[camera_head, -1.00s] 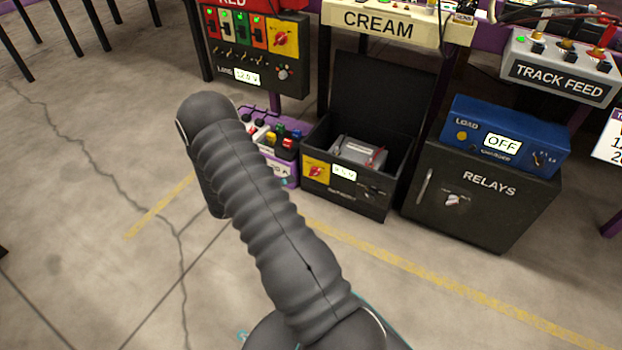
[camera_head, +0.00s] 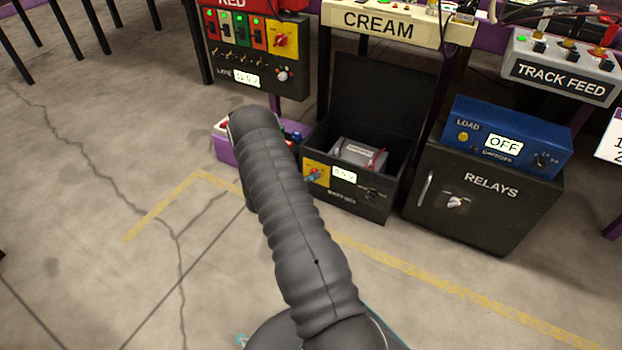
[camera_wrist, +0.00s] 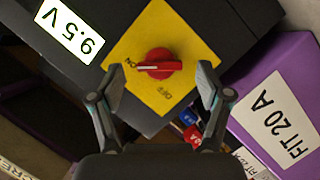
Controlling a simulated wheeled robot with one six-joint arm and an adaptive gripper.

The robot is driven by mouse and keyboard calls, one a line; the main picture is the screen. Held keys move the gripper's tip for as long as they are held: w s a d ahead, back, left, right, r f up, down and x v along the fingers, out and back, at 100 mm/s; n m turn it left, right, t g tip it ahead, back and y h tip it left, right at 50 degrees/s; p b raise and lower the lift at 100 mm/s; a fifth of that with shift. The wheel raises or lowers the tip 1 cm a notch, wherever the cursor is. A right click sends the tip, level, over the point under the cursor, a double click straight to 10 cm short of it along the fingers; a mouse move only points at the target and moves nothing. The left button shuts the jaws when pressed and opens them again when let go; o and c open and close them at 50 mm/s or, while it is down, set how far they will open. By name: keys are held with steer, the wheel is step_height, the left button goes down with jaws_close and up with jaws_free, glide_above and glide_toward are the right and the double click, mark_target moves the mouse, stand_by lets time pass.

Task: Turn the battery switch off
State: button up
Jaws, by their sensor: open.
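The battery switch is a red rotary knob (camera_wrist: 158,63) on a yellow plate (camera_wrist: 190,35). The plate is on the front of the black battery box (camera_head: 345,195), and it also shows in the head view (camera_head: 323,169). The knob's bar lies across the picture, one end at the ON mark; the OFF mark is below it. My gripper (camera_wrist: 161,75) is open, a fingertip on each side of the knob. In the head view my arm hides most of the gripper.
A purple "FIT 20 A" box (camera_wrist: 280,100) with colored fuses stands close beside the battery box. A black relays cabinet (camera_head: 480,205) with a blue load unit (camera_head: 510,135) stands right. Open floor lies in front.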

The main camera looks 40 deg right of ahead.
steer(key=shift+x, duration=0.9)
steer(key=c, duration=1.2)
steer(key=shift+o, duration=0.2)
